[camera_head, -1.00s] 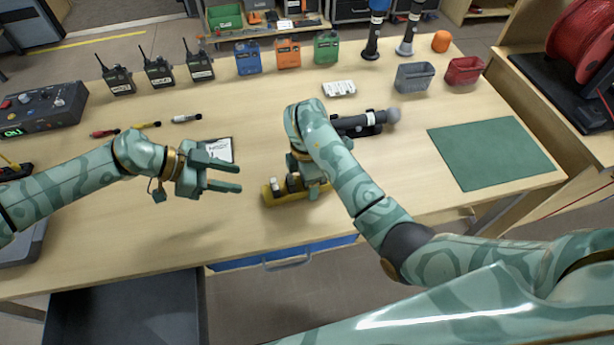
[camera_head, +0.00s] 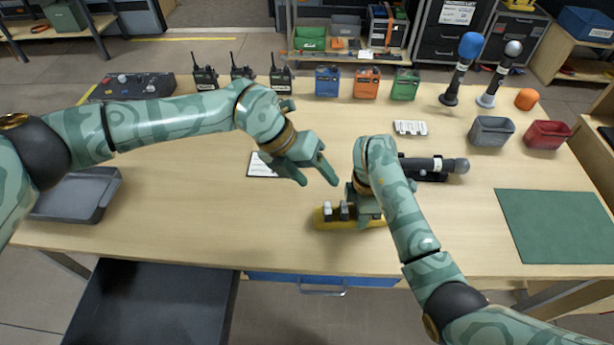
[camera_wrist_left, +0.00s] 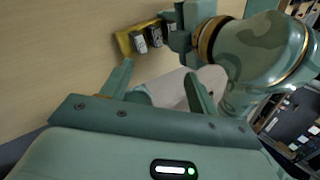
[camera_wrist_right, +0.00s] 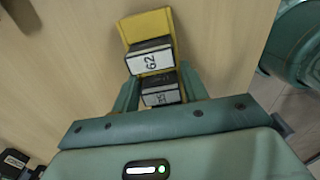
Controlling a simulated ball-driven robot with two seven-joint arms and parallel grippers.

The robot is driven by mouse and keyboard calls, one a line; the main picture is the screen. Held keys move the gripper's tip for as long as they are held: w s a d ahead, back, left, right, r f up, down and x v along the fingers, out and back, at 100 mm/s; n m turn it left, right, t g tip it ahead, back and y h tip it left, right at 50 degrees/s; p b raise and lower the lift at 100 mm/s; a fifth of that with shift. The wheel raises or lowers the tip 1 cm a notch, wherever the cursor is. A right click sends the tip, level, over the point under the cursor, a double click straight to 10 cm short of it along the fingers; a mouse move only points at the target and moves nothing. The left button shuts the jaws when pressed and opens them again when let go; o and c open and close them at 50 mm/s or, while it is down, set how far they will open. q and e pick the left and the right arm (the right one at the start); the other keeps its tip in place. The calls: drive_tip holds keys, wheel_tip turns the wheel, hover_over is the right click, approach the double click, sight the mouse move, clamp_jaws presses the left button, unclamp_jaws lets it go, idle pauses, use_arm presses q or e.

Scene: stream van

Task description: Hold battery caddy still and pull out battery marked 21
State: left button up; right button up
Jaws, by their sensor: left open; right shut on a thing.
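The yellow battery caddy (camera_head: 334,224) sits on the bench near its front edge. Batteries with white labels stand in it; the right wrist view shows one whose label reads like 62 (camera_wrist_right: 150,60) and another with an unclear label (camera_wrist_right: 161,97). I cannot read a 21. My right gripper (camera_head: 366,208) is shut on the caddy at its right part, its fingers either side, hiding that end in the head view. My left gripper (camera_head: 319,180) is open and empty, above and behind the caddy; the left wrist view shows the caddy (camera_wrist_left: 125,43) beyond its fingertips.
A white card (camera_head: 262,167) lies left of my left gripper. Radios, coloured battery-like boxes and microphones stand along the back. A green mat (camera_head: 558,226) is at right.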

sight(326, 208)
use_arm(q)
drive_tip(key=d+f+m, duration=0.1)
drive_tip(key=f+m, duration=0.3)
drive_tip(key=d+f+m+y, duration=0.1)
drive_tip(key=f+m, duration=0.3)
drive_tip(key=d+f+m+y, duration=0.1)
drive_tip(key=f+m, duration=0.3)
drive_tip(key=shift+w+m+t, duration=0.2)
drive_tip(key=shift+m+t, duration=0.2)
drive_tip(key=shift+c, duration=0.3)
drive_tip(key=shift+r, duration=0.1)
drive_tip(key=c, duration=1.1)
